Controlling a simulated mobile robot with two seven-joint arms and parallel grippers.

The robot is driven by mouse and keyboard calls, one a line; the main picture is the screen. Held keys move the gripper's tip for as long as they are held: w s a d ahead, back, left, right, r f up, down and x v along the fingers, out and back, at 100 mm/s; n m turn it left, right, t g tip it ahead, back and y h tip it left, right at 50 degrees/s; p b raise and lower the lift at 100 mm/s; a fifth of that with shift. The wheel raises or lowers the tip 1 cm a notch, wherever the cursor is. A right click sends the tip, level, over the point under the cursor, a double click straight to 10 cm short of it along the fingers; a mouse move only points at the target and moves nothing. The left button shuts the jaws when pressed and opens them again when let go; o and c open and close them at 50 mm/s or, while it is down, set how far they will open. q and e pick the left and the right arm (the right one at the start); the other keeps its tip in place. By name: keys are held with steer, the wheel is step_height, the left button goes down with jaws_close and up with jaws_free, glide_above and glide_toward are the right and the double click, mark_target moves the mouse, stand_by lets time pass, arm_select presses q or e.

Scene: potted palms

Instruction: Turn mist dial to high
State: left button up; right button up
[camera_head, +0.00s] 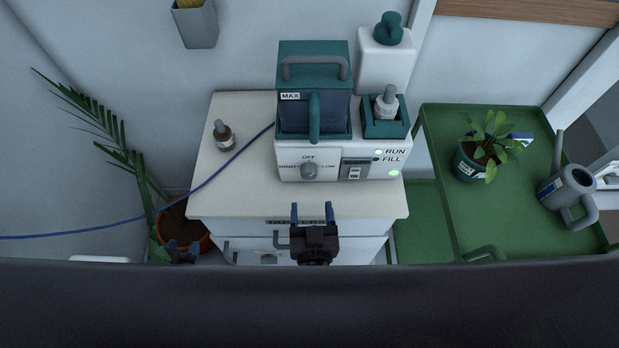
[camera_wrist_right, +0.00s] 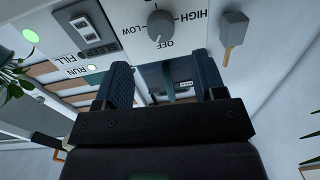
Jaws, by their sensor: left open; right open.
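The mist dial (camera_head: 309,171) is a grey knob on the front of the white and teal humidifier (camera_head: 330,145), with OFF above it, HIGH to its left and LOW to its right. In the right wrist view the dial (camera_wrist_right: 160,25) appears upside down, and a pale mark on it points about toward OFF. My right gripper (camera_head: 312,213) is open and empty, in front of the cabinet and below the dial; its blue fingers (camera_wrist_right: 163,82) are apart and do not touch the dial. My left gripper (camera_head: 182,246) is open, low at the left by the potted palm, partly cut off.
The humidifier stands on a white cabinet (camera_head: 235,185) with a dropper bottle (camera_head: 224,136) at left. A blue cable (camera_head: 205,182) runs left. A green cart (camera_head: 440,150) at right holds a potted plant (camera_head: 478,163) and a watering can (camera_head: 566,187). A palm (camera_head: 140,170) stands left.

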mark_target(309, 177)
steer(key=w, duration=0.8)
steer(key=shift+a, duration=0.25)
steer(key=shift+s, duration=0.1)
steer(key=c, duration=0.9)
steer(key=shift+r+m+p, duration=0.15)
steer(key=shift+m+p, duration=0.45)
steer(key=shift+p, duration=0.65)
steer(key=shift+m+p, duration=0.4)
steer(key=shift+f+m, duration=0.25)
steer(key=shift+m, duration=0.55)
steer(key=shift+m+b, duration=0.5)
steer(key=shift+m, duration=1)
steer(key=shift+r+m, duration=0.1)
steer(key=shift+m, duration=0.2)
steer(key=o, duration=0.9)
